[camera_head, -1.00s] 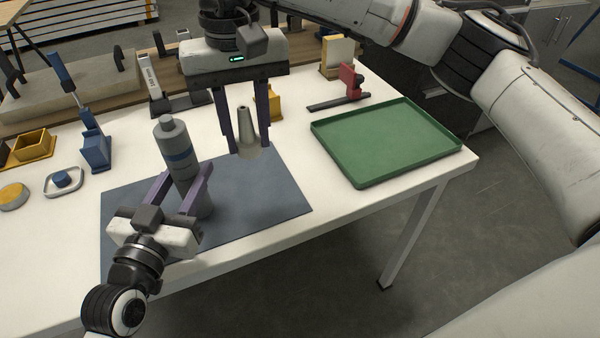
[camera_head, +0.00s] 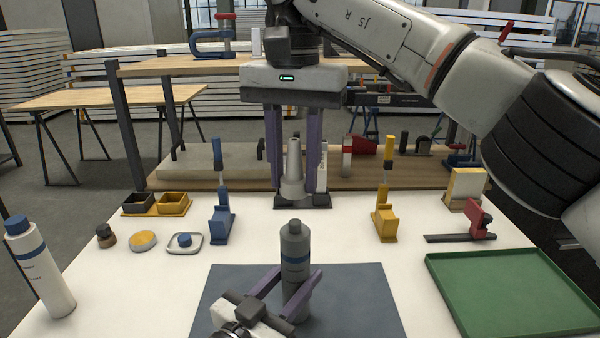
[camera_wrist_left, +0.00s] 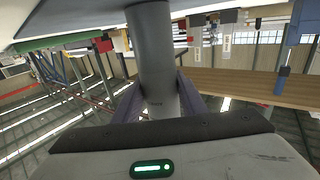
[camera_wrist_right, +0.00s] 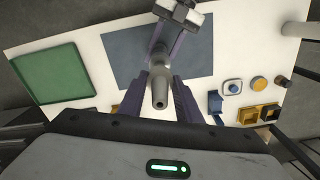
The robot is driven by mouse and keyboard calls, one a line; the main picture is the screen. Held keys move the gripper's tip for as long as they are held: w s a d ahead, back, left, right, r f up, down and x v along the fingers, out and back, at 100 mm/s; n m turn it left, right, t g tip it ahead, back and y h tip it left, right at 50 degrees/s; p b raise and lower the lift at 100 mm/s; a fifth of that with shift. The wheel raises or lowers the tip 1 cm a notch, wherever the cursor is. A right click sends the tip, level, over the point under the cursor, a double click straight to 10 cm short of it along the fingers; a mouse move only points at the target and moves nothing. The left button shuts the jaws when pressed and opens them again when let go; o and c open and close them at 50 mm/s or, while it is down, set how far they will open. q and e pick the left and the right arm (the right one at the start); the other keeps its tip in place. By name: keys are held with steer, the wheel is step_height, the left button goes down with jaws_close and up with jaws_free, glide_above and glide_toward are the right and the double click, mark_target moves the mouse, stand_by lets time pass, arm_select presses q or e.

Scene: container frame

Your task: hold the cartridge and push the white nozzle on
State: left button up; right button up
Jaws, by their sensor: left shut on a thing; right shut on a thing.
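The cartridge (camera_head: 295,245), a grey cylinder with a blue band and narrower top, stands upright above the blue-grey mat (camera_head: 360,300). My left gripper (camera_head: 297,275) is shut around its lower part; the cartridge also shows in the left wrist view (camera_wrist_left: 152,45). The nozzle (camera_head: 293,172), a pale grey cone with its narrow end up, is in my right gripper (camera_head: 292,190), which is shut on it. In the head view the nozzle appears above the cartridge top with a gap. In the right wrist view the nozzle (camera_wrist_right: 160,90) covers part of the cartridge.
A green tray (camera_head: 510,290) lies at the right. A white bottle with a blue cap (camera_head: 40,270) stands at the left.

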mark_target(294, 139)
steer(key=shift+f, duration=2.05)
steer(key=shift+f, duration=1.55)
steer(key=o, duration=1.1)
step_height(294, 139, up, 12)
arm_select(q)
steer(key=o, duration=1.3)
steer(key=shift+c, duration=0.2)
